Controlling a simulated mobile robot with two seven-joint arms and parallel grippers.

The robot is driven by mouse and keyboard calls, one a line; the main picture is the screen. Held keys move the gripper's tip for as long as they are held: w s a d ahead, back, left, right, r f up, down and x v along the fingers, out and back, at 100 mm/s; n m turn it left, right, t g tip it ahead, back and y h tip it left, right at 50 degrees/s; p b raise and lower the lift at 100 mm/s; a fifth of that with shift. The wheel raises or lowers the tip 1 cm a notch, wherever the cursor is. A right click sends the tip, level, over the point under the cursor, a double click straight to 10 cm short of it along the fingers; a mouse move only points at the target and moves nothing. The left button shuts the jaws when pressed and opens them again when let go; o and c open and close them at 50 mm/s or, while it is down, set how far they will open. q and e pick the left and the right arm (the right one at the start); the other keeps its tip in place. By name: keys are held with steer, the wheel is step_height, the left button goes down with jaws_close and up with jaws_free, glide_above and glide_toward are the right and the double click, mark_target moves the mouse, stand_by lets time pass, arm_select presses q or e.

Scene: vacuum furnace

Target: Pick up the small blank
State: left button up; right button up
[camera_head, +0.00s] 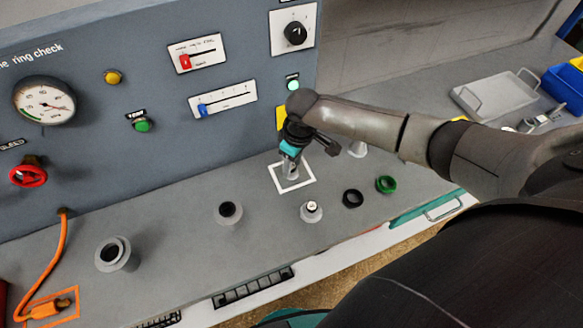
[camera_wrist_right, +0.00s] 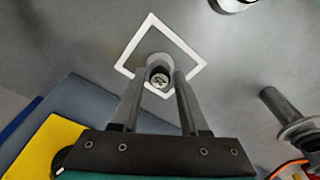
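A small grey cylindrical blank (camera_wrist_right: 159,76) stands inside a white square outline on the grey bench, its round end facing the right wrist camera. My right gripper (camera_head: 291,170) points down into that outline in the head view and covers most of the blank there. In the right wrist view its two fingers (camera_wrist_right: 162,90) stand apart, one on each side of the blank. A narrow gap seems to show beside it; contact is not clear. My left gripper is not in view.
A light-topped part (camera_head: 311,211), a holed cylinder (camera_head: 229,212) and a flanged cylinder (camera_head: 115,254) stand on the bench. A black ring (camera_head: 352,198) and a green ring (camera_head: 386,184) lie to the right. The control panel (camera_head: 160,120) rises close behind.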

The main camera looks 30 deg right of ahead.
jaws_close()
stand_by(0.4)
